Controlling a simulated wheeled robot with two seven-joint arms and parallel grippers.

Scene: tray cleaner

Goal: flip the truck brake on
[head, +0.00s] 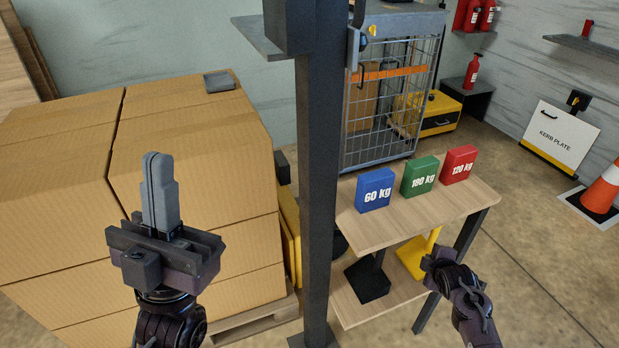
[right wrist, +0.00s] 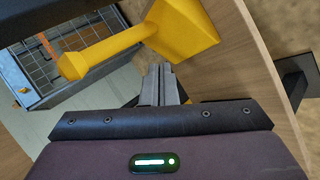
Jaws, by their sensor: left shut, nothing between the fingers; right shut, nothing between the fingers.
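I cannot pick out a truck brake in either view. A yellow upright part (head: 290,238) shows between the carton stack and the dark post, mostly hidden; I cannot tell whether it belongs to a truck. My left gripper (head: 157,165) is shut and empty, its fingers pointing up in front of the cartons. My right gripper (head: 440,257) is low by the shelf's right side. In the right wrist view its fingers (right wrist: 160,84) are shut with nothing between them, close below a yellow block with a handle (right wrist: 185,28). That block also shows on the lower shelf (head: 412,262).
Stacked cartons (head: 190,140) stand on a wooden pallet (head: 255,322) at left. A dark post (head: 320,190) rises mid-view. A shelf (head: 400,226) holds blue, green and red weight blocks, with a black block (head: 368,281) below. A wire cage (head: 390,100) stands behind.

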